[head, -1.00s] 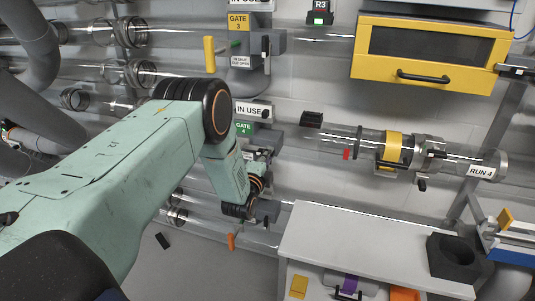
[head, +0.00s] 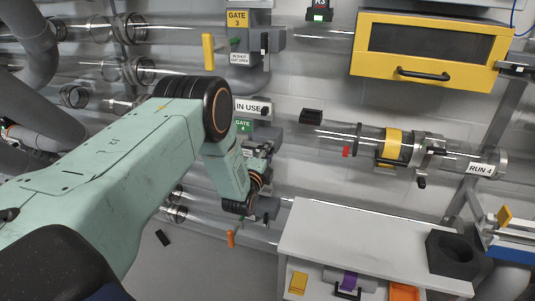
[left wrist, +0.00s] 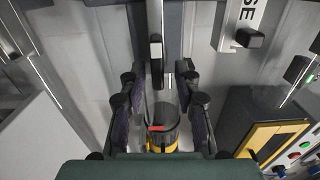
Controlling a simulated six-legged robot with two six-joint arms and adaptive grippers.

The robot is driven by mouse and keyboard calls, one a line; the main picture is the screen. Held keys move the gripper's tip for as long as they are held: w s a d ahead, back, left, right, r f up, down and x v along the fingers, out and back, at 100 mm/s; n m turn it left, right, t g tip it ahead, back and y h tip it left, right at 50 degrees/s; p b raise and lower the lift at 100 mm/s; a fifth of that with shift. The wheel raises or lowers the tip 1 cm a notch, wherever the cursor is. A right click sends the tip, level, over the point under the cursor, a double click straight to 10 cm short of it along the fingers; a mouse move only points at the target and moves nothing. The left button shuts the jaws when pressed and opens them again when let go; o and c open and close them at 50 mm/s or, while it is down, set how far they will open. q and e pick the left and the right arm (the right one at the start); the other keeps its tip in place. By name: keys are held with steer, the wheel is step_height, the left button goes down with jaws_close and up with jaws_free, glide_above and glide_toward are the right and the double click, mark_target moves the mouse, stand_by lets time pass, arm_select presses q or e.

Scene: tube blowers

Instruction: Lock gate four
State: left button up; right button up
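Gate four has a green label (head: 243,126) under a white IN USE sign (head: 253,108), with a grey housing (head: 272,137) beside it. My left arm covers much of this gate in the head view. My left gripper (head: 262,172) is beside the gate, partly hidden by its own wrist. In the left wrist view its fingers (left wrist: 158,98) are spread apart. A black-tipped handle (left wrist: 156,50) on a grey bar shows between and beyond them. I cannot tell whether either finger touches it. My right gripper is not in view.
Gate three, with its yellow label (head: 238,18), is above. A clear tube marked RUN 4 (head: 480,169) lies to the right. A yellow-framed cabinet (head: 430,50) hangs above it. A white bench (head: 345,240) stands below, with a black block (head: 452,255) on it.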

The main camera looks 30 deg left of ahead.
arm_select(q)
steer(key=shift+s, duration=0.25)
steer(key=v, duration=1.1)
steer(key=shift+s, duration=0.4)
steer(key=shift+f, duration=0.1)
